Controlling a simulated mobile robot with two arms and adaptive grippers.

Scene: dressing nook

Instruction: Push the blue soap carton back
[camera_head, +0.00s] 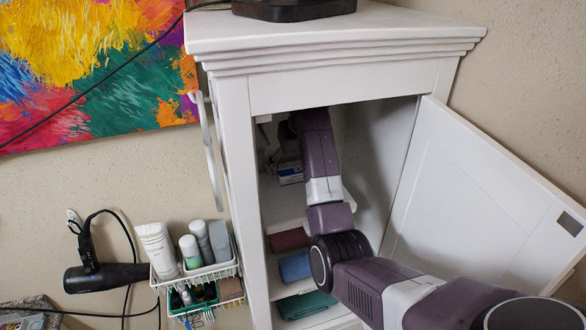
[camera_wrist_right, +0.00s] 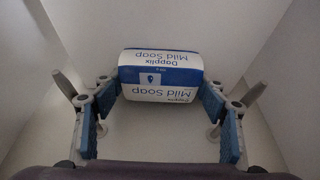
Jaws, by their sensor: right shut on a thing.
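The blue and white soap carton (camera_wrist_right: 160,72), printed "Dapplix Mild Soap", lies between the two blue-padded fingers of my right gripper (camera_wrist_right: 165,98) in the right wrist view. The fingers are shut on its two ends. In the head view the carton (camera_head: 290,175) shows as a small blue and white patch inside the open white cabinet (camera_head: 233,130), on its upper shelf (camera_head: 285,214). My right arm reaches in through the doorway and its gripper (camera_head: 285,152) is dim and partly hidden there. My left gripper is not in view.
The cabinet door (camera_head: 480,200) stands open to the right. Folded red (camera_head: 290,239), blue (camera_head: 295,267) and green (camera_head: 305,304) cloths lie on lower shelves. A wire rack (camera_head: 200,270) with bottles and a hair dryer (camera_head: 105,277) hang at the left.

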